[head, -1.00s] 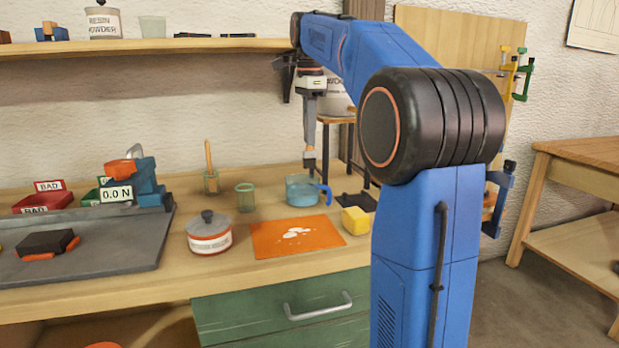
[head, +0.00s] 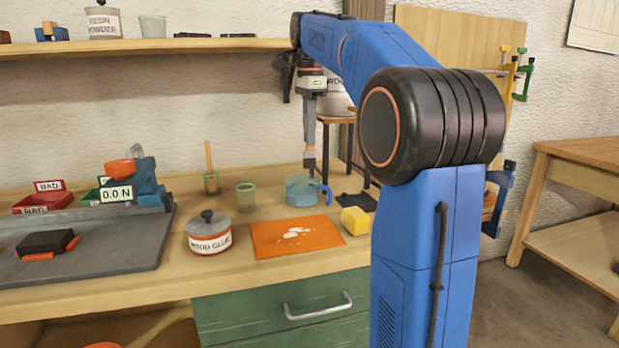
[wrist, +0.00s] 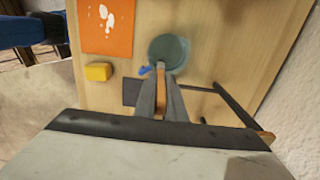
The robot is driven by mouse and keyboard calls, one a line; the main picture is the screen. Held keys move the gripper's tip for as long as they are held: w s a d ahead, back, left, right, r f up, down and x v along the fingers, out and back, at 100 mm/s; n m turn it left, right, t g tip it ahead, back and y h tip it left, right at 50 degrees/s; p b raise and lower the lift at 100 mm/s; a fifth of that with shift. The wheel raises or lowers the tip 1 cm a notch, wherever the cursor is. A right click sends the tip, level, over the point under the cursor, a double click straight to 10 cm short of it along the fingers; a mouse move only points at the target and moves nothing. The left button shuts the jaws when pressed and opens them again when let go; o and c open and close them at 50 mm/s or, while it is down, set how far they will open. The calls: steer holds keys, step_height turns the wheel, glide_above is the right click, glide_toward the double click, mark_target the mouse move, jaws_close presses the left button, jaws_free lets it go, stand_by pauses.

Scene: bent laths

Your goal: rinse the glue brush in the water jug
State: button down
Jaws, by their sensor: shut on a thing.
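My gripper (head: 309,165) points down just above the blue water jug (head: 301,191), which stands at the back of the bench. In the wrist view my gripper (wrist: 163,112) is shut on a slim wooden handle, the glue brush (wrist: 162,84). The brush points toward the jug (wrist: 169,48), whose round opening and blue handle show there. A glue pot (head: 209,242) with a grey lid stands at the front of the bench.
An orange mat (head: 275,240) with white splotches lies before the jug. A yellow block (head: 356,221) and a dark flat pad (head: 358,202) are to its right. A shelf (head: 150,46) is above.

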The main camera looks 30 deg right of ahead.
steer(key=shift+r, duration=2)
